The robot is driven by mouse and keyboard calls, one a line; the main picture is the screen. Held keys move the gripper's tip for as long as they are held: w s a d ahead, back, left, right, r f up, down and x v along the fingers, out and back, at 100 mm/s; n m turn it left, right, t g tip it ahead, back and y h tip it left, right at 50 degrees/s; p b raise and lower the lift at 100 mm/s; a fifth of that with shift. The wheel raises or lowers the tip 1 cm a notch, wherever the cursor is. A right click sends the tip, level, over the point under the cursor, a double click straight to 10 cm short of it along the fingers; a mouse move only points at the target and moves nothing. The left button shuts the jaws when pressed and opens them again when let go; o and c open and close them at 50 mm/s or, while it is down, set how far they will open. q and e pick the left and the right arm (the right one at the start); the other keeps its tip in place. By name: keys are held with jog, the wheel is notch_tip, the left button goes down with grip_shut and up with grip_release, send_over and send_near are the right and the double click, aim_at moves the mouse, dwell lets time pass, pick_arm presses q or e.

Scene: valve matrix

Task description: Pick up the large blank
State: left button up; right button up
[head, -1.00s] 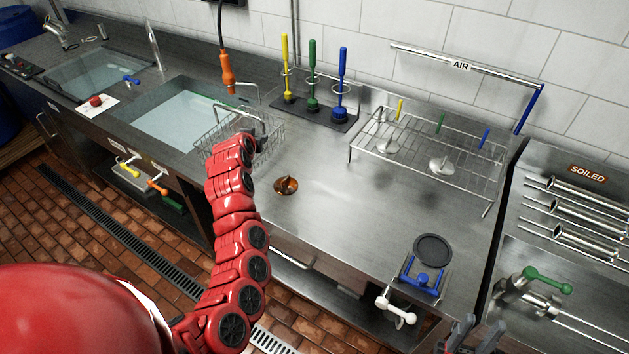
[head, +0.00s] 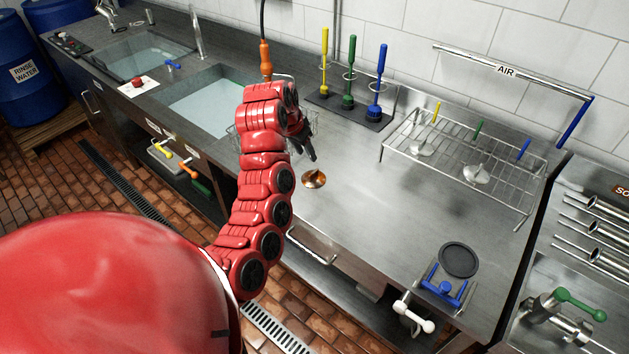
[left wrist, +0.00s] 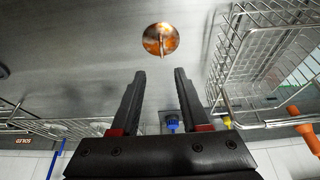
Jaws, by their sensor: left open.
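A flat, dark round disc (head: 459,260), possibly the large blank, lies on the counter at the right behind a blue clamp-like fitting (head: 445,285). I cannot be sure which piece is the blank. My left gripper (head: 309,150) is over the counter beside the wire basket, far left of that disc. It is open and empty. A copper-coloured round piece with a short stem (head: 314,179) lies on the counter just below the gripper. In the left wrist view this copper piece (left wrist: 160,39) is ahead of the open fingers (left wrist: 160,75), apart from them. My right gripper is out of view.
A wire basket (left wrist: 262,65) stands close beside the left gripper. A wire rack (head: 455,160) holds pale round pieces. Upright brushes (head: 350,75) stand at the back. Sinks (head: 205,102) are at the left. The middle counter is clear.

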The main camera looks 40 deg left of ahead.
aim_at(313, 172)
pick_arm(q)
jog(key=b+x, duration=0.1)
jog(key=x, duration=0.5)
jog(key=shift+w, duration=0.1)
jog(key=shift+f+p, duration=0.3)
jog(key=shift+p, duration=0.05)
jog(key=x, duration=0.1)
jog(key=p+x, duration=0.2)
jog(key=shift+s+a+f, duration=0.15)
jog(key=shift+s+f, duration=0.1)
jog(key=shift+f, duration=0.05)
jog(key=shift+w+f, duration=0.25)
jog(key=shift+f, duration=0.45)
grip_shut()
